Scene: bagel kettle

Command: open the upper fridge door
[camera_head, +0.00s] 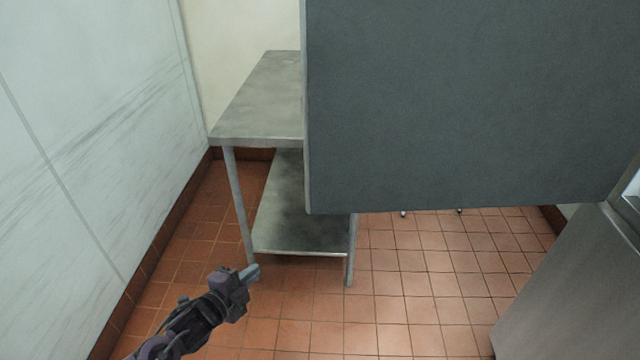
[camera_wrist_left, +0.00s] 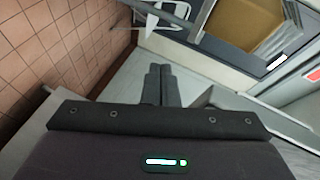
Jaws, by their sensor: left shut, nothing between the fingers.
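A large flat dark grey panel (camera_head: 470,100) fills the upper right of the head view. It looks like the upper fridge door standing swung open, but its handle and hinge do not show. A steel cabinet front (camera_head: 575,290), which seems to be the lower part of the fridge, stands at the lower right. My left gripper (camera_head: 254,272) is low and left of the panel, apart from it, above the tiled floor. Its fingers also show in the wrist view (camera_wrist_left: 161,85), closed together and empty. My right gripper is not in view.
A steel table (camera_head: 255,110) with a lower shelf (camera_head: 305,215) stands behind the panel, near my left gripper. A pale wall (camera_head: 80,150) runs along the left. Tiled floor (camera_head: 420,300) is clear at the front. The wrist view shows a cardboard box (camera_wrist_left: 238,22).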

